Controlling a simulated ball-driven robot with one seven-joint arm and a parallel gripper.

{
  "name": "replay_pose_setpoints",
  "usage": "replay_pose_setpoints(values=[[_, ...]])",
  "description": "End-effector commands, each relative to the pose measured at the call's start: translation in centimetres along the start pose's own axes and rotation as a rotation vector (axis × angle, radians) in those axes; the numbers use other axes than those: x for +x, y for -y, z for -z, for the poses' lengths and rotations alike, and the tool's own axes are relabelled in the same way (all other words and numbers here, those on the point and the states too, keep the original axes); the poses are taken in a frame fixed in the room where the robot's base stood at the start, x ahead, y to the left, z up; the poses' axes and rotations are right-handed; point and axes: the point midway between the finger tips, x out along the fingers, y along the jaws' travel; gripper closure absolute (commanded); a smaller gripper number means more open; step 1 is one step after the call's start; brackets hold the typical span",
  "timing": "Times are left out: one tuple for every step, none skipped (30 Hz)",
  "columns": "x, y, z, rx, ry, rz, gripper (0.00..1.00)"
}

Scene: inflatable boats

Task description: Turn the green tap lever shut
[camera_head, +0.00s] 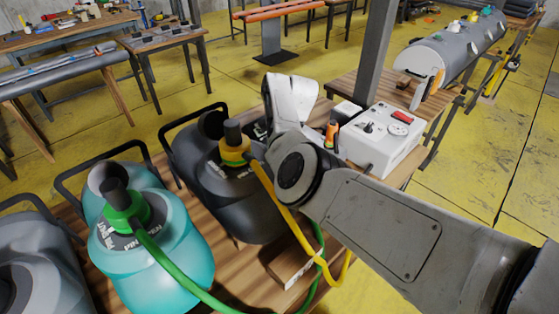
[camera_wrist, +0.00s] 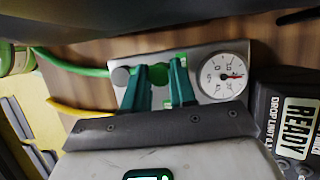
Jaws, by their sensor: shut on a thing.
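In the wrist view my gripper (camera_wrist: 161,76) has its two teal fingers close together over a grey metal plate (camera_wrist: 195,57). It is shut on the green tap lever (camera_wrist: 161,71), of which only a little green shows between and behind the fingertips. How far the lever is turned cannot be told. A green hose (camera_wrist: 75,66) runs in from the left to the tap. A round white gauge (camera_wrist: 222,83) with a red needle sits on the plate, right of the fingers. In the head view the fingers and tap are hidden behind my arm and the drums.
A black drum with a yellow cap (camera_head: 235,150) and a teal drum (camera_head: 165,250) stand close to my arm. A white control box (camera_head: 385,140) sits to the right. A yellow hose (camera_head: 275,198) hangs near my arm. A dark box marked READY (camera_wrist: 295,112) is beside the gauge.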

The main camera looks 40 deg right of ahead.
Motion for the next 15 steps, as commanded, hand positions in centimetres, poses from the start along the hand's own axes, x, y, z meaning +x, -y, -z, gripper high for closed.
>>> replay_pose_setpoints(values=[[0.0,0.02,-0.09,-0.003,0.001,-0.002,1.0],[0.0,0.02,-0.1,-0.003,0.001,-0.002,1.0],[0.0,0.03,-0.1,-0.003,0.001,-0.002,1.0],[0.0,0.03,-0.1,-0.003,0.001,-0.001,1.0],[0.0,0.03,-0.11,-0.003,0.001,-0.001,1.0],[-0.01,0.03,-0.11,-0.003,0.001,-0.001,1.0],[-0.01,0.03,-0.11,-0.003,0.001,-0.001,1.0],[0.0,0.03,-0.11,-0.003,0.001,-0.001,1.0],[-0.01,0.04,-0.12,-0.003,0.001,-0.001,0.7],[-0.01,0.04,-0.12,-0.003,0.001,-0.001,0.68],[-0.01,0.04,-0.11,-0.002,0.001,-0.001,0.65],[-0.01,0.04,-0.1,-0.002,0.001,-0.001,0.61],[-0.01,0.03,-0.1,-0.002,0.001,-0.001,0.58],[-0.01,0.03,-0.09,-0.002,0.001,-0.001,0.55],[-0.01,0.03,-0.08,-0.001,0.001,-0.001,0.51]])
